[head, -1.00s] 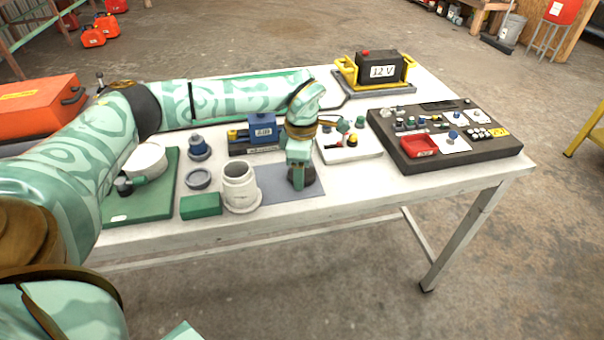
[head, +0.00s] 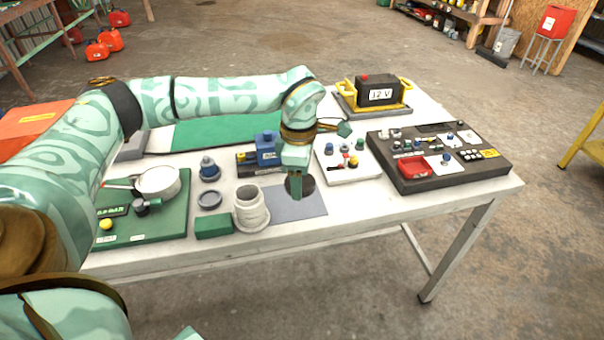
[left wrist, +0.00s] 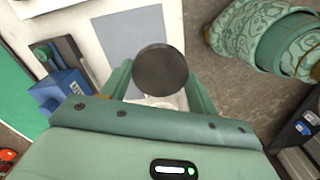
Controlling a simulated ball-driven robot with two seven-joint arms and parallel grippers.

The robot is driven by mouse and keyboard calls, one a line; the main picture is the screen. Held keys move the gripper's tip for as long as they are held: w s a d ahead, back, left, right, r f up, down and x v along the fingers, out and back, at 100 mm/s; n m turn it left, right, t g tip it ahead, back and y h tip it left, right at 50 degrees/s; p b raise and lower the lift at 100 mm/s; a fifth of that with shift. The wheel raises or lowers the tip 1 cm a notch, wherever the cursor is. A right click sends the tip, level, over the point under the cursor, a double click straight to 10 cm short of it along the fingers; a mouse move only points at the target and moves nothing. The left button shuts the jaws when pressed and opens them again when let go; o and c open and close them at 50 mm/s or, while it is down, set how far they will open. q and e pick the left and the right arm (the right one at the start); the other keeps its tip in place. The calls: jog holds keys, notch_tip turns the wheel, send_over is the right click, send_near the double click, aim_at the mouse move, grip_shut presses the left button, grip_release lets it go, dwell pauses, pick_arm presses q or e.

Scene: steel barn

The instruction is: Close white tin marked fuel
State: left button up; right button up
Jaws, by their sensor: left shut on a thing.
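The white tin (head: 250,210) stands upright near the table's front edge, with its round neck uncovered on top. No fuel mark can be read on it. My left gripper (head: 296,192) is right of the tin, apart from it, pointing down. It is shut on a dark round lid (head: 307,184), partly hidden behind the fingers. In the left wrist view the lid (left wrist: 160,70) sits between the fingertips, its flat dark face showing. Something whitish shows behind it; I cannot tell what.
A grey mat (head: 305,206) lies below the gripper. A blue device (head: 267,150) stands behind, a white switch board (head: 350,172) to the right.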

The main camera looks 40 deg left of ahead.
pick_arm(q)
jog(key=s+d+r+p, duration=0.2)
jog(key=s+r, duration=0.1)
jog(key=s, duration=0.4)
jog(key=shift+s+d, duration=0.3)
jog(key=shift+d, duration=0.1)
jog(key=shift+r, duration=0.1)
jog(key=s+d+m, duration=0.3)
jog(key=d+m, duration=0.1)
jog(key=m, duration=0.7)
jog(key=s+d+r+m, duration=0.1)
jog(key=d+m, duration=0.3)
jog(key=m, duration=0.8)
jog(key=shift+s, duration=0.9)
jog(key=shift+d+r, duration=0.1)
